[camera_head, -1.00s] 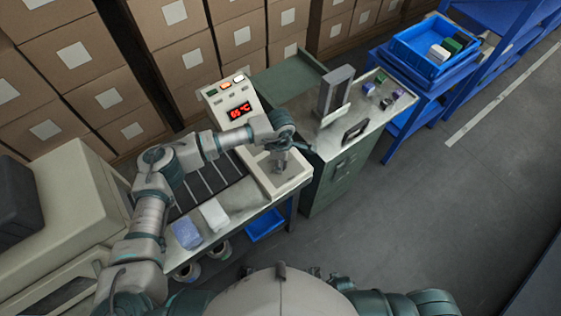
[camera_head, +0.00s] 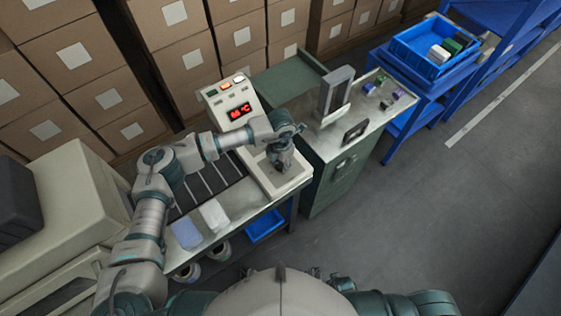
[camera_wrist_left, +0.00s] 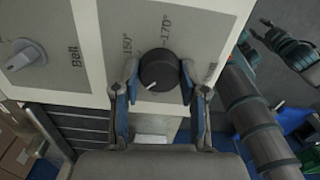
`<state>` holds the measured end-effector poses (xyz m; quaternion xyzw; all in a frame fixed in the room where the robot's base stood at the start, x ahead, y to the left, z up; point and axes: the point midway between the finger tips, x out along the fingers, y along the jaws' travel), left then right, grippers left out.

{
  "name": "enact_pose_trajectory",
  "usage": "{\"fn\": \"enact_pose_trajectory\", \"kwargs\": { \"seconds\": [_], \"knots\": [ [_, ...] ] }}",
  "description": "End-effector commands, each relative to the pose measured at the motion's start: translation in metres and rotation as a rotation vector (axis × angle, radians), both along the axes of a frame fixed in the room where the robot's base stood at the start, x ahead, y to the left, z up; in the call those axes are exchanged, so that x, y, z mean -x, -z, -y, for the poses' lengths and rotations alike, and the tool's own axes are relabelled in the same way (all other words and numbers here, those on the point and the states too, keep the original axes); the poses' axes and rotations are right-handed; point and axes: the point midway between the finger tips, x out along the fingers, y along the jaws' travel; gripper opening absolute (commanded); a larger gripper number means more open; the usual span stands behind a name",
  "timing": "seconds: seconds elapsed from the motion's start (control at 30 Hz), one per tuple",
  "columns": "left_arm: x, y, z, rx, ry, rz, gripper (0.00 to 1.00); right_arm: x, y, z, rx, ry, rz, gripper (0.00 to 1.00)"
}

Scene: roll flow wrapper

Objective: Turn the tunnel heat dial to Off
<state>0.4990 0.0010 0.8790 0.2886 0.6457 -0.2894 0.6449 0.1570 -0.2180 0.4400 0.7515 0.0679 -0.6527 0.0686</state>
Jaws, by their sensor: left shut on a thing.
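The tunnel heat dial (camera_wrist_left: 158,69) is a round black knob with a white pointer mark, seen in the left wrist view. The mark points to the lower left of that picture. Printed labels 150° and 170° stand above the knob, and another label at right is partly hidden by a finger. My left gripper (camera_wrist_left: 159,83) is shut on the knob, one blue-padded finger on each side. In the head view my left gripper (camera_head: 281,163) is over the sloped control panel (camera_head: 290,187) and hides the dial.
A grey Belt knob (camera_wrist_left: 24,56) sits left of the dial. A panel with a red display (camera_head: 240,111) stands behind my gripper. A green cabinet (camera_head: 340,175) is close at right. A white block (camera_head: 214,214) and a bluish block (camera_head: 186,233) lie left of the panel.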

Motion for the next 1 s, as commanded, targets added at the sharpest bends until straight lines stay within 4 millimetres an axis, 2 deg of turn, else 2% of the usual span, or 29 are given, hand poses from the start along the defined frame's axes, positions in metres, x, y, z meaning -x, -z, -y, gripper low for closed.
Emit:
{"fn": "enact_pose_trajectory", "kwargs": {
  "seconds": [0.33,0.5,0.73,1.0],
  "knots": [
    [0.000,0.000,0.000,0.000,-0.324,0.000,0.07,0.007,0.007,0.001,0.000,-0.006,0.002,0.40],
    [-0.001,0.000,0.000,-0.001,-0.464,0.001,0.07,0.016,0.013,0.002,0.001,-0.008,-0.005,0.40],
    [-0.001,0.000,0.000,-0.001,-0.603,0.002,0.07,0.027,0.020,0.003,0.001,-0.007,-0.013,0.40],
    [-0.002,0.000,0.000,0.001,-0.686,0.004,0.07,0.025,0.023,0.003,-0.001,-0.006,-0.006,0.40]
  ]
}}
